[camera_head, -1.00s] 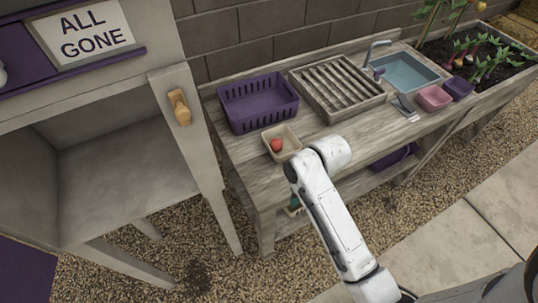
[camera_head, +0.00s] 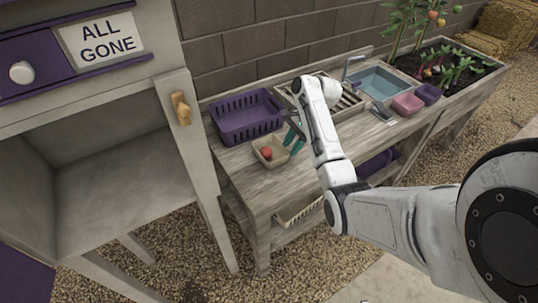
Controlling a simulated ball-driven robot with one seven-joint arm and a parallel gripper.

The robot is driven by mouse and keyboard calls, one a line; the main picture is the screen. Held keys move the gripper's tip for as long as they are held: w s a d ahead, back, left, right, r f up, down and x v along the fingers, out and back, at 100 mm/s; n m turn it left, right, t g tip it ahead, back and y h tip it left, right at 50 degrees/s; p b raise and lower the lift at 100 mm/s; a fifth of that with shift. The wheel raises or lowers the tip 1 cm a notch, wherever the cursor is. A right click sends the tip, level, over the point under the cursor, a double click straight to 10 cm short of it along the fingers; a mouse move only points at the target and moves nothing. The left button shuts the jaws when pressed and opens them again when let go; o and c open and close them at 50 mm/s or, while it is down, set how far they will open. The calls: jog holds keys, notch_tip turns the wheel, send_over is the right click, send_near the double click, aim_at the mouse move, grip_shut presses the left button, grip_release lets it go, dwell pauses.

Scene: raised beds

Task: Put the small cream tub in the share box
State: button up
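The small cream tub (camera_head: 279,161) sits on the wooden bench near its left front edge, with a round red item (camera_head: 266,153) inside. My gripper (camera_head: 293,145) has teal fingers, which point down at the tub's right side. The fingers look parted, with nothing seen between them; whether they touch the tub's rim I cannot tell. A tall cabinet (camera_head: 109,176) at the left has an open, empty compartment and a sign reading "ALL GONE" (camera_head: 101,39). It may be the share box, but no label says so.
A purple basket (camera_head: 247,124) stands behind the tub. A slatted rack (camera_head: 350,104), sink (camera_head: 382,82), pink tub (camera_head: 407,104) and purple tub (camera_head: 428,94) lie to the right. A cream basket (camera_head: 300,211) is on the lower shelf. The cabinet's post with wooden latch (camera_head: 181,107) stands left of the bench.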

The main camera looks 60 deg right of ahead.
aim_at(283, 158)
jog(key=shift+x, duration=3.4)
jog(key=shift+a, duration=0.15)
jog(key=shift+c, duration=0.3)
grip_shut()
jog(key=shift+r, duration=0.1)
